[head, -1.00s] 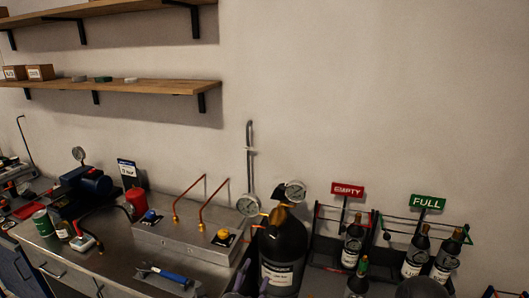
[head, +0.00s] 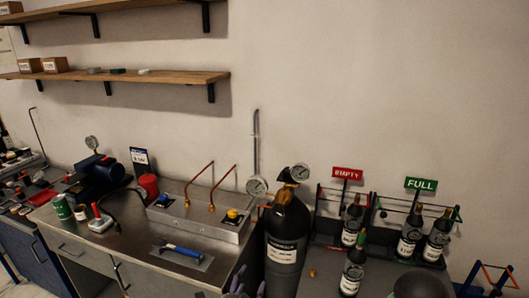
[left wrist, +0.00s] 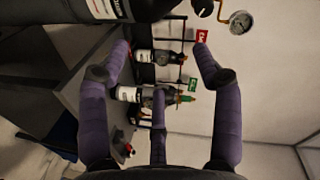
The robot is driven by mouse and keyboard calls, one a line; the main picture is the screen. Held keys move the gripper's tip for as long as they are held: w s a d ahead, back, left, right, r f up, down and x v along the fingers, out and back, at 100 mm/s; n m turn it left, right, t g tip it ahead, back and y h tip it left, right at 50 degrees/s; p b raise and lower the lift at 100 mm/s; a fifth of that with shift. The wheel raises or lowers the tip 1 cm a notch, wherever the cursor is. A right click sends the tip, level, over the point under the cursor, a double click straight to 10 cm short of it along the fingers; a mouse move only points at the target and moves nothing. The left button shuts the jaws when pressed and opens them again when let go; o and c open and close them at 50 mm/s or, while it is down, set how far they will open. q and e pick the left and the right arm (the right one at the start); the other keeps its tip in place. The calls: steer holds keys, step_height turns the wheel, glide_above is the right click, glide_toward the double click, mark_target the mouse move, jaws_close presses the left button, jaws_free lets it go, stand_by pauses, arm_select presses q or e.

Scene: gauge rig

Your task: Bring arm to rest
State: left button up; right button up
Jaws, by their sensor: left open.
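My left gripper (head: 240,289) shows at the bottom edge of the head view, just left of the foot of the black gas cylinder (head: 287,240). In the left wrist view its purple fingers (left wrist: 160,62) are spread apart with nothing between them. Beyond the fingers, a bottle (left wrist: 130,94) and the red sign (left wrist: 202,37) show. The cylinder (left wrist: 88,8) runs along the top of that view. The rest of the left arm is hidden below the head picture. I do not see my right gripper.
A steel bench with a blue-handled tool (head: 182,250) and a gauge box (head: 190,223) stands left. Bottles sit in racks under the EMPTY sign (head: 347,174) and FULL sign (head: 420,184); one bottle (head: 352,270) stands in front. Wall shelves (head: 130,79) hang above.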

arm_select(q)
steer(key=s+a+f+n+g+y, duration=0.1)
steer(key=s+f+n+g, duration=0.15)
steer(key=f, duration=0.55)
steer(key=s+a+f+n+g, duration=0.2)
steer(key=f+n+g, duration=0.15)
steer(key=f, duration=0.45)
steer(key=s+a+f+n+g+y, duration=0.1)
steer(key=s+f+n+g, duration=0.1)
steer(key=f+n, duration=0.35)
steer(key=s+a+f+n+g+h, duration=0.1)
steer(key=s+f+n+g, duration=0.5)
steer(key=s+f, duration=0.9)
steer(key=shift+s+n+g, duration=0.4)
steer(key=shift+s+n, duration=0.2)
steer(key=shift+n, duration=0.05)
